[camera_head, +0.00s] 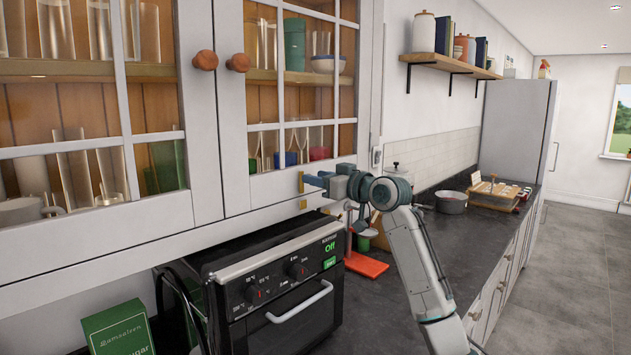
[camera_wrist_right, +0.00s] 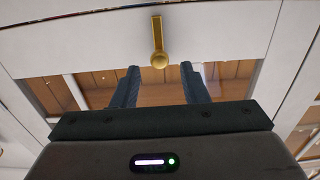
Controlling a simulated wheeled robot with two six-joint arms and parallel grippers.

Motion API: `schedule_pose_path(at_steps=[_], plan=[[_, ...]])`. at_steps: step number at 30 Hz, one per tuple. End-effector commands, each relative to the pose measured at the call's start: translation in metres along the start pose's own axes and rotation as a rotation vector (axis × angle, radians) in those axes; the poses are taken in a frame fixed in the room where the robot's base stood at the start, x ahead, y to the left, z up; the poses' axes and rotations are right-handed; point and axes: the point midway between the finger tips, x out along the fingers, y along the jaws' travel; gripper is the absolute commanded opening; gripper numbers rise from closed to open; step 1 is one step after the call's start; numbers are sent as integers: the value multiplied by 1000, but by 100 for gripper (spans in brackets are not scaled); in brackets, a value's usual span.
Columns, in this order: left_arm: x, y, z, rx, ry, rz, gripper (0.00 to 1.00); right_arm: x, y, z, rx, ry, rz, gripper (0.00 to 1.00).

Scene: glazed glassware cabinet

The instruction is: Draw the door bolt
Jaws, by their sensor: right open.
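The brass door bolt (camera_head: 302,189) is on the lower frame of the right glazed cabinet door (camera_head: 235,130). In the right wrist view the bolt (camera_wrist_right: 158,45) shows as a short bar with a round knob at its end. My right gripper (camera_head: 314,183) is at the lower right of this door, with its blue fingers pointing at the bolt. In the wrist view its two fingers (camera_wrist_right: 160,68) are apart, with nothing between them, and the bolt's knob appears just beyond the fingertips. I cannot tell whether a finger touches it. My left gripper is not in view.
A black oven (camera_head: 270,285) stands on the dark counter (camera_head: 440,250) below the cabinet. A red stand (camera_head: 366,264) is beside it, below my right arm. A pot (camera_head: 451,202) stands farther back. Glassware fills the cabinet behind the panes.

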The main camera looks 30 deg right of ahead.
Motion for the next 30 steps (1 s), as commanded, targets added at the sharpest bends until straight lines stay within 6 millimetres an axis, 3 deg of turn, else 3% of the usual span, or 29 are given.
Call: schedule_pose_path(at_steps=[6, 12, 19, 30], plan=[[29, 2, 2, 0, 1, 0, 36, -46, 1, 7, -8, -1, 4, 40], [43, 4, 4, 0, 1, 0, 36, -77, 1, 4, -5, -1, 3, 40], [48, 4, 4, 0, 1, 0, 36, -92, 0, 1, -2, 0, 1, 40], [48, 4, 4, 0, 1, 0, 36, -93, 0, 0, -1, 0, 1, 40]])
